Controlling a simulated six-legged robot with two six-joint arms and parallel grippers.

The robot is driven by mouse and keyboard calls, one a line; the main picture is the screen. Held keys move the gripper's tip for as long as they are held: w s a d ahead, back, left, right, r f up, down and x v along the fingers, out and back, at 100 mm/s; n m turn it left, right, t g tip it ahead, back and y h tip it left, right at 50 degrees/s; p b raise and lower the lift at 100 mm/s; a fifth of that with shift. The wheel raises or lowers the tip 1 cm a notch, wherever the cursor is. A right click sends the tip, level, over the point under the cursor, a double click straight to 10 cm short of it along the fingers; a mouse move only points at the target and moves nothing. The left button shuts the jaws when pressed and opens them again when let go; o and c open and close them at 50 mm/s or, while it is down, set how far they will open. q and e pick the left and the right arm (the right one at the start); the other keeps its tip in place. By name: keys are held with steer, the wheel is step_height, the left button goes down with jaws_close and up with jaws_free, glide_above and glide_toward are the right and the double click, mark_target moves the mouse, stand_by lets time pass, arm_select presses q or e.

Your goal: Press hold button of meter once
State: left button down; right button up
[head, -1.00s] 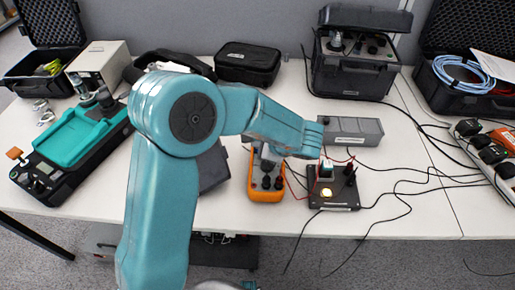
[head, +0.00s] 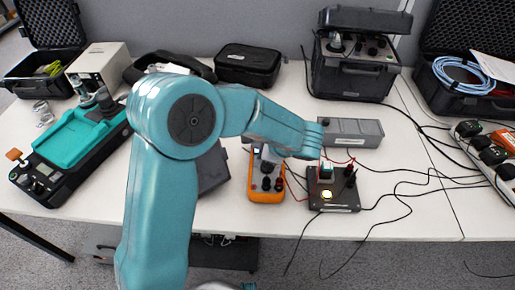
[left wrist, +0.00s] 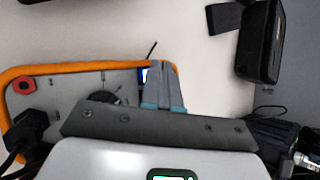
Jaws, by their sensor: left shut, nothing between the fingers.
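The orange-rimmed meter (head: 266,194) lies on the table, right of my arm's elbow in the head view. In the left wrist view its orange rim (left wrist: 60,68) and grey face fill the left. A dark dial, a red socket and a black plug show on it. My left gripper (head: 267,156) is over the meter's far part, partly hidden by my wrist. In the left wrist view its fingers (left wrist: 162,68) are shut and empty, beside a small lit part of the display (left wrist: 145,76). The hold button cannot be made out; contact cannot be told. My right gripper is out of view.
A black box with a lit yellow button (head: 334,192) and cables stands right of the meter. A grey tray (head: 352,133) is behind it. A dark case (head: 212,172) is left of the meter. A black pouch (head: 248,64) lies at the back.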

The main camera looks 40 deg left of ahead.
arm_select(q)
steer(key=shift+r, duration=0.45)
steer(key=shift+r+p, duration=1.9)
steer(key=shift+r, duration=0.65)
